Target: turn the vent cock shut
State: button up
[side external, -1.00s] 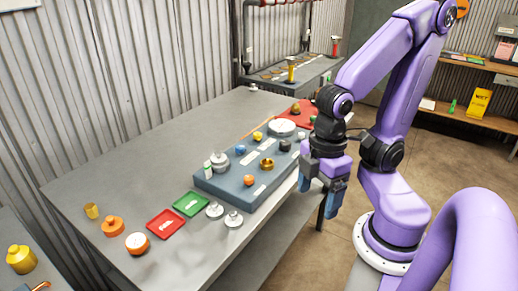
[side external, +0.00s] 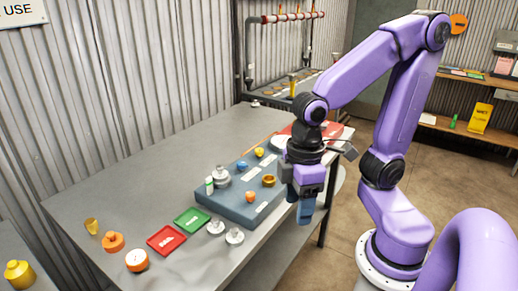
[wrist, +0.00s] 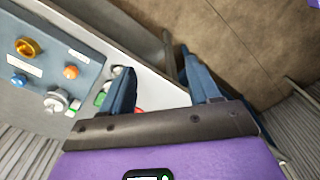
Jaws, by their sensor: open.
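A blue-grey block (side external: 226,205) on the bench carries several fittings with white labels. They include a silver stepped fitting (side external: 221,177), a blue knob (side external: 242,165), a yellow knob (side external: 259,152), a brass ring (side external: 268,181) and an orange knob (side external: 250,197). I cannot tell which fitting is the vent cock; the labels are unreadable. My gripper (side external: 305,208) is open and empty, pointing down beside the block's right end, and hides part of that end. In the wrist view, my gripper (wrist: 165,82) has its fingers apart, with the block (wrist: 88,48) to the left.
A pipe rack (side external: 285,17) stands behind. The bench's left middle is clear.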

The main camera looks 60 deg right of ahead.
jog(key=w+r+m, duration=0.3)
jog(key=w+m, duration=0.5)
jog(key=w, duration=0.5)
jog(key=w+d+r+m, duration=0.1)
jog(key=w+d+m, duration=0.6)
jog(key=w, duration=0.5)
jog(key=m, duration=1.4)
send_over(259, 150)
jog(key=f, duration=0.1)
notch_tip(259, 150, down, 17)
jog(key=shift+f, duration=0.1)
